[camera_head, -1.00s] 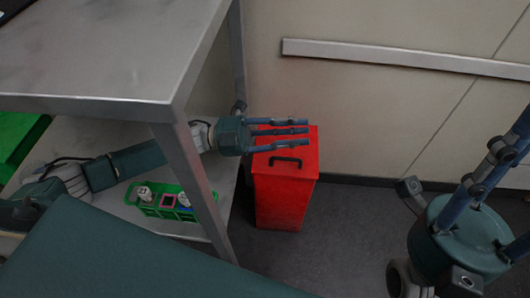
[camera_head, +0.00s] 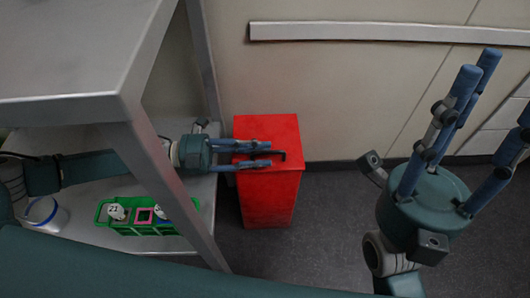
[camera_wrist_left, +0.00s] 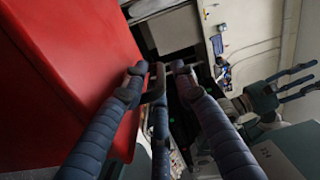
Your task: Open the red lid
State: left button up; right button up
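The red lid (camera_head: 265,126) tops a red box on the floor beside the table, and it is closed. Its black handle (camera_head: 284,156) is partly hidden behind my left gripper's fingers. My left gripper (camera_head: 268,155) reaches in from the left, with its fingers level over the lid at the handle. The fingers are straight with gaps between them, and I cannot tell whether they touch the handle. In the left wrist view the red box (camera_wrist_left: 62,70) fills the left side, beside the left gripper (camera_wrist_left: 158,72). My right gripper (camera_head: 490,88) is raised, empty, fingers spread.
A metal table (camera_head: 70,108) stands at the left, its leg close to my left forearm. On its lower shelf are a green rack (camera_head: 130,229) with several items and a round clear container (camera_head: 46,215). A wall with a rail (camera_head: 380,33) is behind. Floor right of the box is clear.

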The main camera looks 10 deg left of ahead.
pick_arm(q)
jog(key=shift+w+d, duration=0.15)
jog(key=shift+d, duration=0.65)
grip_shut()
